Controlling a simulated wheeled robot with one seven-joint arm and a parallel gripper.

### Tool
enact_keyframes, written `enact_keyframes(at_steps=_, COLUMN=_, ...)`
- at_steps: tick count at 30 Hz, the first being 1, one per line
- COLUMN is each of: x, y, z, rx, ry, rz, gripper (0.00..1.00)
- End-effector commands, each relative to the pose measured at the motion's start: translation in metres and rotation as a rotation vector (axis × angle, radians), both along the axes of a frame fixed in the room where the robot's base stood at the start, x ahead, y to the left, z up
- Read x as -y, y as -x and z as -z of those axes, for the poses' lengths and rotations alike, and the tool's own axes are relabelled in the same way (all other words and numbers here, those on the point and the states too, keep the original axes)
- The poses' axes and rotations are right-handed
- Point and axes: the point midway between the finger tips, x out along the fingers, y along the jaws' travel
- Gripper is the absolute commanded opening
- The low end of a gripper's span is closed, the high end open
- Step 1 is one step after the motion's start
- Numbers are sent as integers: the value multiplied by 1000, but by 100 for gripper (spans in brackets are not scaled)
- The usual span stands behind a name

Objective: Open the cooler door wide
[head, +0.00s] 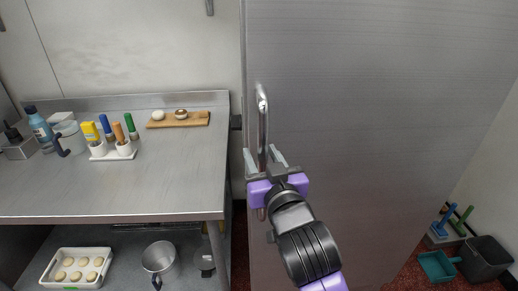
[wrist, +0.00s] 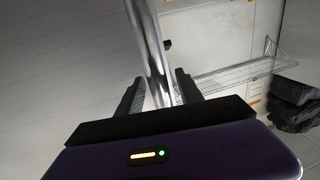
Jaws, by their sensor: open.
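The cooler door (head: 370,130) is a tall grey metal panel filling the right half of the head view. It looks shut, though its far edges are partly out of frame. Its handle (head: 262,110) is a vertical chrome bar near the door's left edge. My gripper (head: 264,158) is at the handle, with its fingers on either side of the bar. In the wrist view the handle (wrist: 150,55) runs between the two open fingers (wrist: 160,88). Gaps show beside the bar, so the fingers are not closed on it. My gripper hides part of the handle's lower end.
A steel table (head: 130,185) stands left of the door, with a white holder of colored-handled tools (head: 113,150) and a wooden board (head: 180,119). Below are a tray of dough rounds (head: 76,268) and a pot (head: 160,262). A dark bin (head: 485,258) stands at far right.

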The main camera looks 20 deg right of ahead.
Motion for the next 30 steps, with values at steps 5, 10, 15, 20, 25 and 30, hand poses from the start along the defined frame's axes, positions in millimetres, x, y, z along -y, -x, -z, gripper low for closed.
enact_keyframes(at_steps=5, x=1, y=-16, z=0, rx=1, ry=0, rz=-1, gripper=43)
enact_keyframes(at_steps=10, x=2, y=-19, z=0, rx=0, ry=0, rz=-1, gripper=43)
enact_keyframes(at_steps=15, x=2, y=-18, z=0, rx=0, ry=0, rz=-1, gripper=39)
enact_keyframes(at_steps=20, x=2, y=-18, z=0, rx=0, ry=0, rz=-1, gripper=8)
enact_keyframes(at_steps=25, x=2, y=-18, z=0, rx=0, ry=0, rz=-1, gripper=0)
enact_keyframes(at_steps=30, x=2, y=-18, z=0, rx=0, ry=0, rz=-1, gripper=0)
